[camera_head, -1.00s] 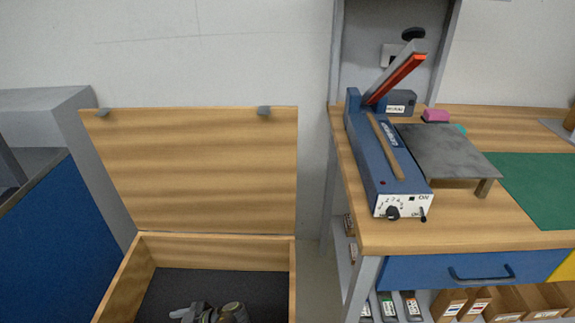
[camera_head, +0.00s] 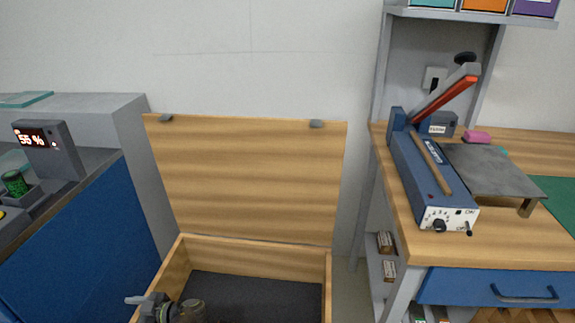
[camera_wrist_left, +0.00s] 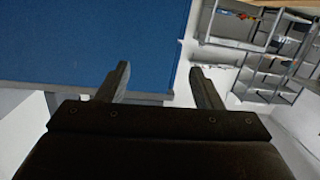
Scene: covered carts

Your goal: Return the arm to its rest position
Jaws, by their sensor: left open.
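My left gripper (camera_wrist_left: 160,80) is open in the left wrist view, with two dark fingers well apart and nothing between them. Beyond the fingers is a blue panel (camera_wrist_left: 95,35). In the head view, a part of my left arm with the gripper's grey fingers (camera_head: 137,299) shows at the bottom edge, in front of the near left corner of the open wooden box (camera_head: 255,250). The fingers point left. The rest of that arm is cut off by the frame. My right gripper is in neither view.
The box's lid (camera_head: 250,180) stands open against the wall. A blue cart (camera_head: 95,240) with a display (camera_head: 45,145) stands left. A wooden bench (camera_head: 425,243) on the right holds a blue lever device (camera_head: 430,180). Grey shelving (camera_wrist_left: 270,50) shows in the wrist view.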

